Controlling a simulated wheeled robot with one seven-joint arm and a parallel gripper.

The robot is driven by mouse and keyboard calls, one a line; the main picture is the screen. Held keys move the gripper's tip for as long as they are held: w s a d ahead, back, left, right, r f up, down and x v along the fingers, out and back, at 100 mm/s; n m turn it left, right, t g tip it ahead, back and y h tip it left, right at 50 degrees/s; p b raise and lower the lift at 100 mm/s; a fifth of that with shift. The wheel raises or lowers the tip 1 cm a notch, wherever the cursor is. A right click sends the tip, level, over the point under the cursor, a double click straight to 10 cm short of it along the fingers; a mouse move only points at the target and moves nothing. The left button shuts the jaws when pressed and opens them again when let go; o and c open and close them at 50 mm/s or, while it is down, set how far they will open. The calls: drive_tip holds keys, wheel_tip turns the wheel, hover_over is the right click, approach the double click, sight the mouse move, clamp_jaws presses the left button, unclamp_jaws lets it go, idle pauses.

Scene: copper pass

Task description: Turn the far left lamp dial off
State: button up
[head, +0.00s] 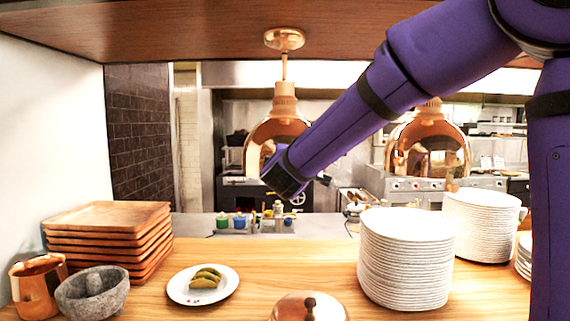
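Two copper heat lamps hang over the pass: the left lamp (258,135) and the right lamp (400,150). The left one hangs from a round copper mount (285,39) under the wooden shelf. I cannot make out a lamp dial for certain. My purple arm reaches from the upper right down to the left. Its dark end, my gripper (284,178), is in front of the lower right part of the left lamp and hides some of it. I cannot tell whether they touch. The fingers do not show clearly, and nothing is seen held.
The wooden counter (265,260) holds stacked wooden trays (105,222), a copper mug (38,284), a stone mortar (92,300), a taco plate (177,292), a copper dome (290,308) and white plate stacks (405,262). The shelf (180,25) spans the top.

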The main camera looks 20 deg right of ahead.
idle(0.3)
drive_tip(key=o, duration=0.9)
drive_tip(key=shift+s, duration=0.1)
drive_tip(key=v, duration=1)
drive_tip(key=shift+s+a, duration=0.1)
drive_tip(key=shift+s, duration=0.2)
